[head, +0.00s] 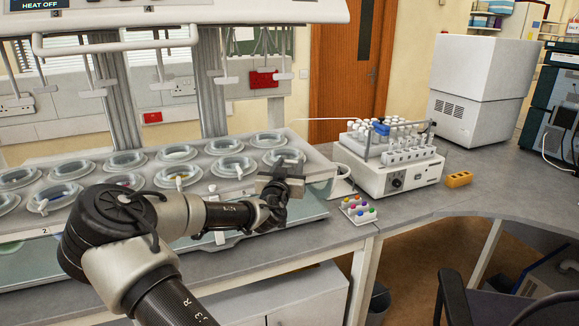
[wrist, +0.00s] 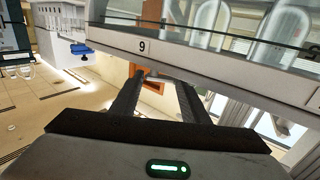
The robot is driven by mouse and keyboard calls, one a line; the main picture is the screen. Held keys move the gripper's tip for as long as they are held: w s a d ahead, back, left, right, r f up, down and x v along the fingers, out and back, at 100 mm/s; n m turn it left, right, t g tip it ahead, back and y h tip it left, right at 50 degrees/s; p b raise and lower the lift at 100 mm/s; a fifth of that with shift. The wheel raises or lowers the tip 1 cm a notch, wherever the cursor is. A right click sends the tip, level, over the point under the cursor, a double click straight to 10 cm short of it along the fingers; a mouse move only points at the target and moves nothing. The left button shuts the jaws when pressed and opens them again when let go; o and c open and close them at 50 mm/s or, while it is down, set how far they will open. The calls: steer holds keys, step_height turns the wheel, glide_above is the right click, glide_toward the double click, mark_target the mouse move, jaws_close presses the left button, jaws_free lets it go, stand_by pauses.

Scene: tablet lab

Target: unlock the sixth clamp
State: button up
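The tablet-testing bath (head: 100,205) is a long grey unit with two rows of round glass vessels set in its top plate. My gripper (head: 282,188) is over its right front end in the head view. In the wrist view my gripper (wrist: 160,77) shows two dark fingers apart with nothing held between them. I cannot make out which part is the sixth clamp. A small white tab (head: 220,236) shows at the bath's front edge, left of my gripper.
A white instrument with vials (head: 390,175) stands right of the bath. A small rack with coloured caps (head: 358,209) and an orange block (head: 459,179) sit on the bench. Stirring rods hang from the head unit (head: 180,18) above. A chair (head: 480,300) stands at lower right.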

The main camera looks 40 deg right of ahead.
steer(key=c, duration=0.5)
steer(key=shift+c, duration=0.2)
steer(key=shift+s+d+t, duration=0.1)
steer(key=shift+t, duration=0.2)
steer(key=shift+s+d+n+t+y+b, duration=0.15)
steer(key=shift+n+t+y+b, duration=0.3)
steer(key=shift+n+y, duration=0.2)
steer(key=n+y+b, duration=0.1)
steer(key=t+y+b, duration=0.1)
steer(key=b, duration=0.1)
steer(key=n+t+y+b, duration=0.1)
steer(key=shift+s+d+f+n+t+y+b, duration=0.1)
steer(key=shift+s+d+n+t+y+b, duration=0.15)
steer(key=shift+s+d+n+y+b, duration=0.1)
steer(key=shift+s+n+t+y+b, duration=0.1)
steer(key=shift+n+t+y+b, duration=0.7)
steer(key=shift+n+y, duration=0.85)
steer(key=shift+m+y, duration=0.25)
steer(key=shift+y, duration=0.2)
steer(key=o, duration=1)
